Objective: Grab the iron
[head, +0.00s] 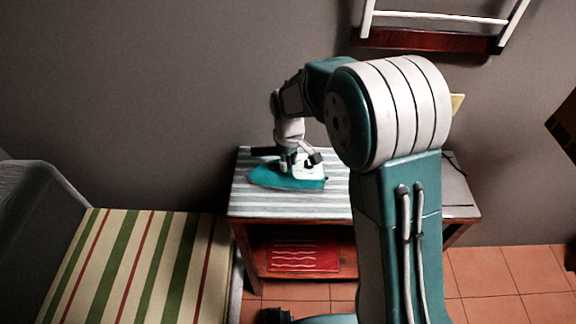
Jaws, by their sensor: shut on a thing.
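A teal and white iron (272,180) stands on the striped top of a small wooden table (270,208) in the head view. Its pointed end faces left. My gripper (300,160) reaches down from above and is shut on the upper part of the iron. The iron appears to rest on the tabletop, though I cannot tell whether it is slightly raised. My own arm hides the right-middle part of the table.
A cushioned seat with green, red and cream stripes (140,265) is at the lower left. A red patterned item (303,255) lies on the table's lower shelf. A grey wall (150,80) stands behind. Tiled floor (500,275) is open at right.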

